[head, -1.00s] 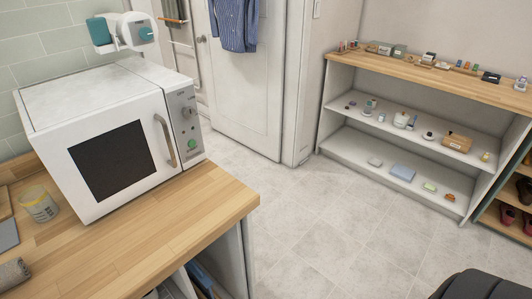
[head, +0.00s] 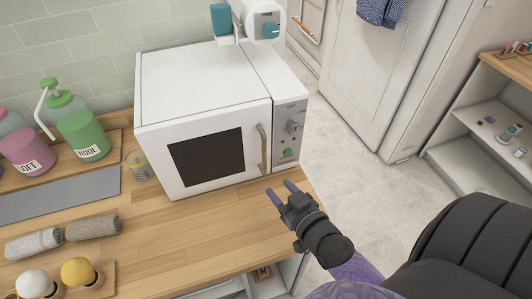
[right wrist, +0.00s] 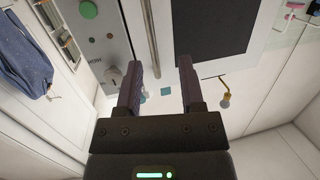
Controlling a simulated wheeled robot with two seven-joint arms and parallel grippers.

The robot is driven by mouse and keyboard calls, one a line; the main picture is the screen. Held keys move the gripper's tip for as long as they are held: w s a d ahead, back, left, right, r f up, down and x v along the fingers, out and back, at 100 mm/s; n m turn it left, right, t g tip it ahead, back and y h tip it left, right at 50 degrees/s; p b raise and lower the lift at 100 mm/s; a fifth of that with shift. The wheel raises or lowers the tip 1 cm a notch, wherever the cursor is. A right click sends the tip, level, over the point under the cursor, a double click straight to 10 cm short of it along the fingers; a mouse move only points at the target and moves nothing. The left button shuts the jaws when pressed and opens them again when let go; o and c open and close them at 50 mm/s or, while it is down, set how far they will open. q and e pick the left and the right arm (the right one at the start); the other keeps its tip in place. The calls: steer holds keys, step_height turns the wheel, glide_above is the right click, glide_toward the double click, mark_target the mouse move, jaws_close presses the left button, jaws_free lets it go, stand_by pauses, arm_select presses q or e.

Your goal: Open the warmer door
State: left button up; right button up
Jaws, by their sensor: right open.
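The warmer (head: 205,115) is a white microwave-like box on the wooden counter in the head view. Its door is shut, with a dark window (head: 207,158) and a vertical metal handle (head: 263,148) at the right edge. A panel with a knob and a green button (head: 288,153) is right of the handle. My right gripper (head: 282,189) is open and empty, in front of and below the handle, apart from it. In the right wrist view the fingers (right wrist: 160,85) point toward the warmer front, with the handle (right wrist: 152,38) showing between and beyond them. My left gripper is not in view.
Green (head: 83,134) and pink (head: 27,150) bottles, a small cup (head: 137,165) and rolled towels (head: 94,228) are left on the counter. A white-and-teal device (head: 264,20) is behind the warmer. The counter in front of the door is clear.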

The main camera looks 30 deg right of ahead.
mark_target(265, 156)
steer(key=shift+t, duration=0.8)
steer(key=w, duration=0.3)
steer(key=w+d+r, duration=0.1)
steer(key=w, duration=0.2)
steer(key=w+b, duration=0.1)
steer(key=w, duration=0.2)
steer(key=shift+w+d+r, duration=0.35)
steer(key=shift+w, duration=0.05)
jaws_close()
